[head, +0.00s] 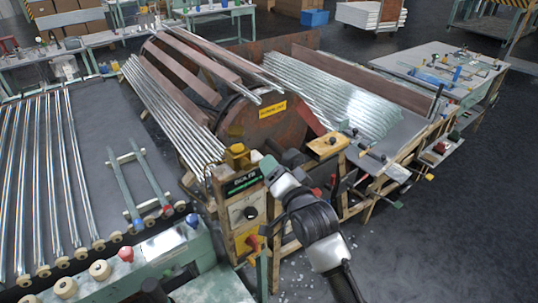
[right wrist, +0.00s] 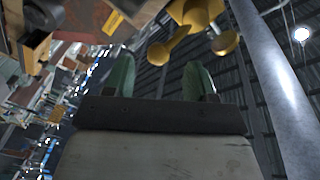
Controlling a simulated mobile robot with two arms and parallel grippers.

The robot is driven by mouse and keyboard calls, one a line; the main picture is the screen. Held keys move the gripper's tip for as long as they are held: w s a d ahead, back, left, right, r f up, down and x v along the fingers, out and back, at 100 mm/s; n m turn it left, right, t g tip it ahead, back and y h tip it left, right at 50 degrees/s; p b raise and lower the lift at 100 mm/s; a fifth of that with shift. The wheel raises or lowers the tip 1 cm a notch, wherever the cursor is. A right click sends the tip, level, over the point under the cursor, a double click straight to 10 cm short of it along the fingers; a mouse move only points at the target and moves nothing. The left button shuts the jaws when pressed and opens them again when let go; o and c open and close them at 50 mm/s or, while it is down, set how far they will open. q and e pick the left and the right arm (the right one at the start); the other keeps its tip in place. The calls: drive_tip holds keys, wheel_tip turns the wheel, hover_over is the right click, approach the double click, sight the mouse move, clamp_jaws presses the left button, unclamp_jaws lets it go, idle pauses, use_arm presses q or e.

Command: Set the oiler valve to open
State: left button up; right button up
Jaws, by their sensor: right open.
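A yellow fitting (head: 237,155), which looks like the oiler, sits on top of the box with the green label plate. A yellow part with rounded knobs (right wrist: 195,22) shows at the top of the right wrist view, ahead of my fingers; it looks like the same fitting. I cannot tell the valve's setting. My right gripper (head: 266,166) is just right of the yellow fitting. In the right wrist view its green fingers (right wrist: 160,78) stand apart with nothing between them. My left gripper is not in view.
The box carries a dial (head: 243,212) and a red handle (head: 252,242) below. A rusty drum (head: 262,122) with a yellow label stands behind. Glass tubes (head: 45,170) lie on rollers at left. A pale pole (right wrist: 275,85) crosses the right wrist view at right. Open floor lies at right.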

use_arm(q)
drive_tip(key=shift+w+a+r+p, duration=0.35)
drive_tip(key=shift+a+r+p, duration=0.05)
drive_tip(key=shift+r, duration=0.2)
use_arm(e)
drive_tip(key=shift+x, duration=2.1)
drive_tip(key=c, duration=0.9)
